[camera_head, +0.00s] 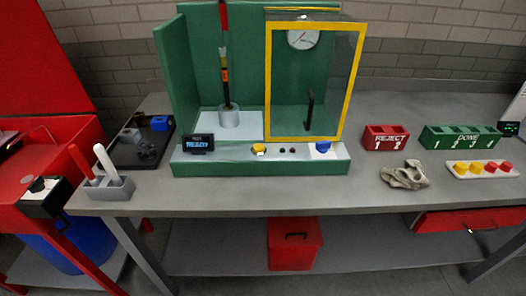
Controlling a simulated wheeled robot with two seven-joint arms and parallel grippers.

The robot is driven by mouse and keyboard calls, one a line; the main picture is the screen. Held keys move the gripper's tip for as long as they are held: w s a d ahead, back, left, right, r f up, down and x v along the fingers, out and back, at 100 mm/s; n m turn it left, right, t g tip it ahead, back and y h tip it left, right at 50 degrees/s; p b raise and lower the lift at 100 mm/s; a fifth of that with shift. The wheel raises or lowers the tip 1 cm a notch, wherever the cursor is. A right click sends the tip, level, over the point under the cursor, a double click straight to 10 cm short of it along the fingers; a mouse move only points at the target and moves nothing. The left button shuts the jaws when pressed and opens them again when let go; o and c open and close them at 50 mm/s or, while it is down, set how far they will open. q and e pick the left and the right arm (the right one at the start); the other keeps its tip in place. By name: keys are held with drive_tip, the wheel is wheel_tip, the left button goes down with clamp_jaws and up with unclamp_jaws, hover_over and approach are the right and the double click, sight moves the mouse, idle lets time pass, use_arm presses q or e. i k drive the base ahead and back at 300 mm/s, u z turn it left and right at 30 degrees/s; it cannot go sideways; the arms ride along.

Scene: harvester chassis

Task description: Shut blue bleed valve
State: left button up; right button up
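The blue bleed valve (323,145) is a small blue knob on a white plate. It sits at the right end of the sloped front panel of the green test stand (230,168). The knob looks turned sideways along the panel, but it is too small to tell whether it is open or shut. Neither of my grippers shows in the head view, and nothing touches the valve.
A yellow knob (259,149) and small buttons sit left of the valve. A yellow-framed clear door (268,85) stands just above it. The red REJECT bin (386,138) and green DONE rack (461,137) are to the right. The bench front (250,196) is clear.

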sight(322, 147)
drive_tip(key=u, duration=2.35)
drive_tip(key=k, duration=1.6)
drive_tip(key=z, duration=3)
